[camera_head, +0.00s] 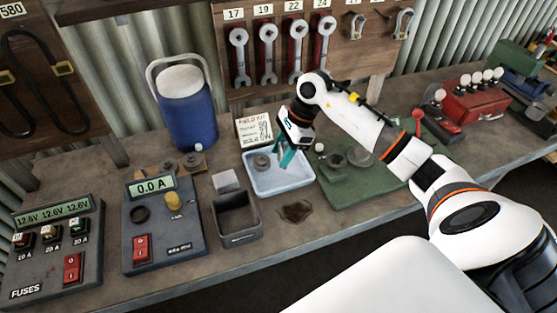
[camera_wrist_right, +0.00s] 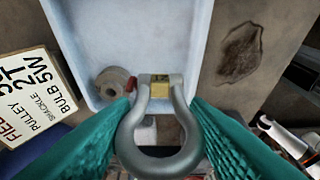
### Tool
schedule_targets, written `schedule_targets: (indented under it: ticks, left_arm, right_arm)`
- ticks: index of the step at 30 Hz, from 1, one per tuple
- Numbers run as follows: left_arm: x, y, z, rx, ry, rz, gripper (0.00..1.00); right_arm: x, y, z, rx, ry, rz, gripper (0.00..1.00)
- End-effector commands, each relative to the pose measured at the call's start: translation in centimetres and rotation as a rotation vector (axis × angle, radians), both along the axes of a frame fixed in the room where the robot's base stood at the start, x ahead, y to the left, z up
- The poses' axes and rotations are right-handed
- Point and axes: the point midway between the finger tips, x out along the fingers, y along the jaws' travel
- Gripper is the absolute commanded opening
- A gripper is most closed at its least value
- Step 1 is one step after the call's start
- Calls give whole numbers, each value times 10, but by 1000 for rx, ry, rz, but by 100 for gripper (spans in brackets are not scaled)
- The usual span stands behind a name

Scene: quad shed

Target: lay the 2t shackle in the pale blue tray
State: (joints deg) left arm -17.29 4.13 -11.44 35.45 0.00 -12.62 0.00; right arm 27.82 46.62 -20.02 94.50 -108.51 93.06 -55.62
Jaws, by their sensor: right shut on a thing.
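The grey metal shackle (camera_wrist_right: 158,164), with a red pin end and a yellow label, is between the teal fingers of my right gripper (camera_wrist_right: 158,130) in the right wrist view. My right gripper also shows in the head view (camera_head: 290,158), over the pale blue tray (camera_head: 282,189); the shackle is hard to make out there. The right gripper is shut on the shackle. The tray (camera_wrist_right: 85,25) lies beneath it in the wrist view. A round pulley-like piece (camera_head: 262,163) lies in the tray, close to the shackle in the wrist view (camera_wrist_right: 115,84). My left gripper is not in view.
A written field kit card (camera_head: 255,129) stands behind the tray. A dark open box (camera_head: 237,219) is left of it, a green mat (camera_head: 350,190) with round parts right of it. A blue cooler (camera_head: 188,115) stands behind left. A dark stain (camera_head: 295,211) marks the bench in front.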

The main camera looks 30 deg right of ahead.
Motion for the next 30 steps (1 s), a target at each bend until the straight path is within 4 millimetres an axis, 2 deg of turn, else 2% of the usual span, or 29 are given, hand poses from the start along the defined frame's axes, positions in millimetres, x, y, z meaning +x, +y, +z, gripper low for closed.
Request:
schedule_targets:
  ticks: [5,12,30]
  left_arm:
    - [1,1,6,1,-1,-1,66]
    - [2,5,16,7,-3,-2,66]
    - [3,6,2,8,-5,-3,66]
  right_arm:
    - [0,1,-12,2,0,1,18]
    - [0,1,-43,1,1,3,18]
    - [1,0,-54,0,-3,3,18]
